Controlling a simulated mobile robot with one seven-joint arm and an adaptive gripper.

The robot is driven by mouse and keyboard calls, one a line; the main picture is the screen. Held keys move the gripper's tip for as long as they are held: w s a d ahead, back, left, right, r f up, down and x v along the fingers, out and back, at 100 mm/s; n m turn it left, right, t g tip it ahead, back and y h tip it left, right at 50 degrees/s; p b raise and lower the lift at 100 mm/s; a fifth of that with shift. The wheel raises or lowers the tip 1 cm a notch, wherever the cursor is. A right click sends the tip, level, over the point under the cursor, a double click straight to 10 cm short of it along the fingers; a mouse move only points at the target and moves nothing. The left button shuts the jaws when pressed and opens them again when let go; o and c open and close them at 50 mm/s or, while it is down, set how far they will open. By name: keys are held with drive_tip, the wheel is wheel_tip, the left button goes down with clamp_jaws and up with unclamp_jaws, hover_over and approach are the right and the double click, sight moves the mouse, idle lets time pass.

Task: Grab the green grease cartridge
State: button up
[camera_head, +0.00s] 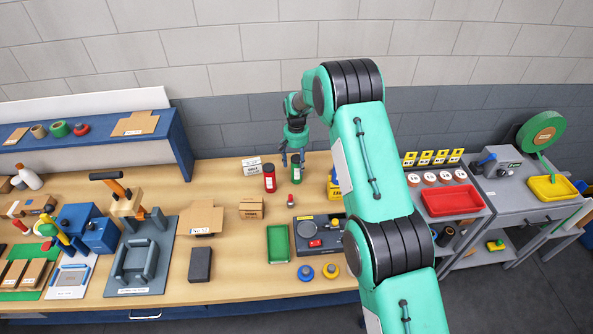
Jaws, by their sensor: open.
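The green grease cartridge (296,174) stands upright on the wooden workbench, towards its back edge. It is a small dark green cylinder with a pale label band and a dark upper part. My gripper (292,160) is open and points down at the cartridge's top from above. One finger shows at the left of the cartridge's top; the other is hard to make out at the right. I cannot tell whether the fingers touch it.
A yellow box (334,186) is at the right, partly behind my arm. A cardboard box (251,208) and a green tray (278,244) lie nearer the front.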

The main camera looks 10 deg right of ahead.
sight(297, 169)
drive_tip(key=shift+f, duration=0.15)
drive_tip(key=shift+f+p, duration=0.3)
drive_tip(key=shift+f, duration=2.15)
clamp_jaws()
drive_tip(key=shift+r, duration=0.25)
drive_tip(key=shift+w+r, duration=0.1)
drive_tip(key=shift+r, duration=1.3)
drive_tip(key=shift+s+r, duration=0.2)
drive_tip(key=shift+s, duration=0.15)
drive_tip(key=s+d+r+b, duration=0.1)
drive_tip(key=s+d, duration=0.1)
drive_tip(key=s, duration=1.3)
drive_tip(key=shift+s+r+b, duration=0.15)
drive_tip(key=shift+r+b, duration=0.05)
drive_tip(key=shift+b, duration=0.1)
